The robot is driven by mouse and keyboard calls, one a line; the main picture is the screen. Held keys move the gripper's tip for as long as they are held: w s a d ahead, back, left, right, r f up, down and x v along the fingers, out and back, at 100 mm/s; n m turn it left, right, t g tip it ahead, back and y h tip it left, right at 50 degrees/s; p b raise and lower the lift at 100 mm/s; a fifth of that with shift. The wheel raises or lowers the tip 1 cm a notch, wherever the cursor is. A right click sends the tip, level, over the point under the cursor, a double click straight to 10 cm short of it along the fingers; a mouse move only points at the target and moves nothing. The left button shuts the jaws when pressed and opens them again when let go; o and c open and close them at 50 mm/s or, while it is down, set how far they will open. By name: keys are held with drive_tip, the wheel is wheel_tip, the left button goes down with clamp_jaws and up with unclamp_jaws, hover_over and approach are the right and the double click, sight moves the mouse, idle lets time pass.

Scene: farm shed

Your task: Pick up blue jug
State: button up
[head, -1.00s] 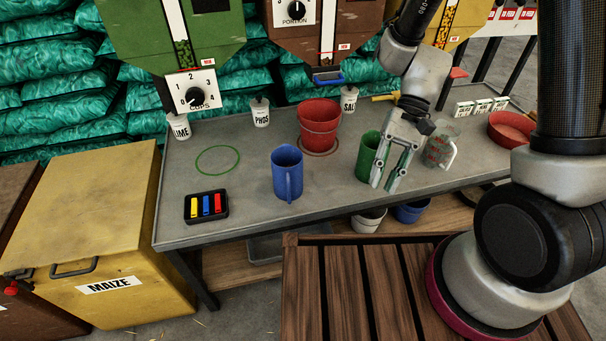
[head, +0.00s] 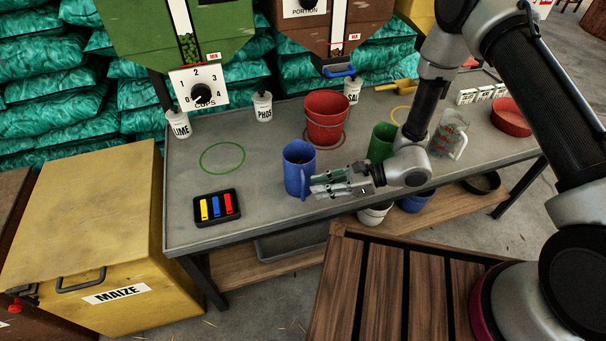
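The blue jug (head: 297,165) stands upright on the grey table (head: 262,218), near its front edge. Its handle is on the front side, toward my gripper. My gripper (head: 316,187) is level, just right of the jug, with its fingers pointing left at the handle. The fingertips overlap the handle area in the view. I cannot tell whether they touch it, or how far apart the fingers are.
A red bucket (head: 326,122) stands behind the jug, and a green jug (head: 381,142) is behind my gripper. A clear measuring jug (head: 450,135) and a red bowl (head: 511,117) are further right. A black tray (head: 218,222) with coloured blocks lies left; the table around the green ring (head: 222,143) is free.

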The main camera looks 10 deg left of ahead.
sight(303, 198)
drive_tip(key=x, duration=0.5)
drive_tip(key=shift+s+a+f, duration=0.25)
drive_tip(key=shift+c, duration=0.3)
clamp_jaws()
